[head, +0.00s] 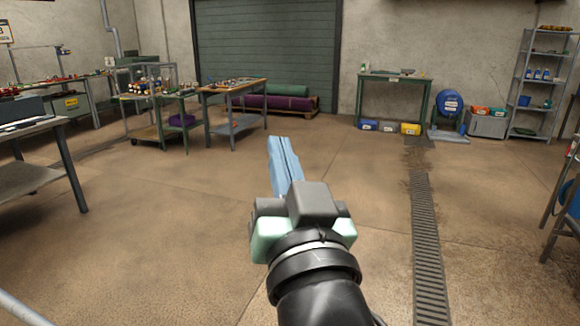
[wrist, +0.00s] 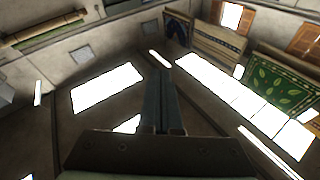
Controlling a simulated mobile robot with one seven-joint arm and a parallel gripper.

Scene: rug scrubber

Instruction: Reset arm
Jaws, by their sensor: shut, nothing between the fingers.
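My gripper (head: 279,139) is at the centre of the head view, with its two blue fingers together and nothing between them. The arm reaches forward from the bottom edge over the open floor, and the fingers point away from me and up in the picture. In the wrist view the closed fingers (wrist: 158,75) stand in the middle, touching nothing. Behind them are high walls with bright window-like patches and hung rugs, among them a green leaf-patterned rug (wrist: 272,87).
Work tables, one wooden-topped (head: 237,84), stand at the left and back. A green table (head: 394,77), blue drum (head: 451,103) and grey shelf (head: 541,85) line the back wall. A floor drain (head: 428,240) runs along the right. The middle floor is clear.

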